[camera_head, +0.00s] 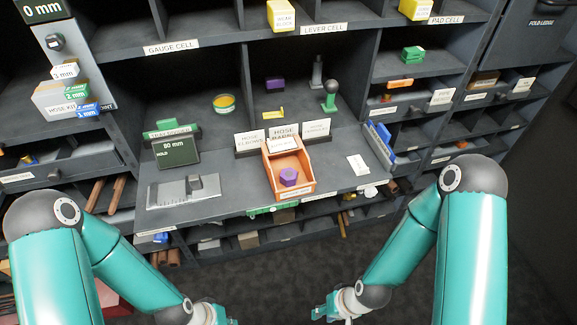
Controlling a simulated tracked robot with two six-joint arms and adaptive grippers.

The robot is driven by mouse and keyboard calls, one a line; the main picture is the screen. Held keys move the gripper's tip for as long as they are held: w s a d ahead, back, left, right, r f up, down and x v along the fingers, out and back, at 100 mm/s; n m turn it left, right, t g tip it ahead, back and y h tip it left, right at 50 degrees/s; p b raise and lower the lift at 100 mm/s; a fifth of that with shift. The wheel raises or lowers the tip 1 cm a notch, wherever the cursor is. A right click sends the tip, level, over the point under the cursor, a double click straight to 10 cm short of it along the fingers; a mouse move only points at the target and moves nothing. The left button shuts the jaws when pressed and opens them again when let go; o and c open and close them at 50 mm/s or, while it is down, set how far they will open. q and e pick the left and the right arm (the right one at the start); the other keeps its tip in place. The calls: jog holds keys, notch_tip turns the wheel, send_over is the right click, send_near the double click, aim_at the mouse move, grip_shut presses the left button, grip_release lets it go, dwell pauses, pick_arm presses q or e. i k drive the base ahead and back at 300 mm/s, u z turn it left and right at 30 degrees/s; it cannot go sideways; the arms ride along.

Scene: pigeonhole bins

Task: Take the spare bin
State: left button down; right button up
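An orange open bin (304,164) stands on the fold-down ledge (230,197) in the middle of the view. A purple block (288,176) lies in its front part. I cannot read its front label, and no bin is legibly marked as spare. My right gripper (324,312) is low at the bottom edge, below and apart from the ledge. My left gripper (222,317) is at the bottom edge to its left, partly cut off. Nothing can be seen held in either, and their finger openings are too small to judge.
White label cards (249,142) stand behind the bin. A blue item (379,138) stands at the right. Pigeonholes surround the ledge; dark floor lies below.

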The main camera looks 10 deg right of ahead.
aim_at(298, 159)
jog(key=u, duration=0.65)
jog(key=i, duration=0.15)
jog(key=z, duration=2.4)
jog(key=k, duration=1.3)
jog(key=u, duration=1.05)
jog(key=i, duration=1.1)
jog(key=u, duration=0.3)
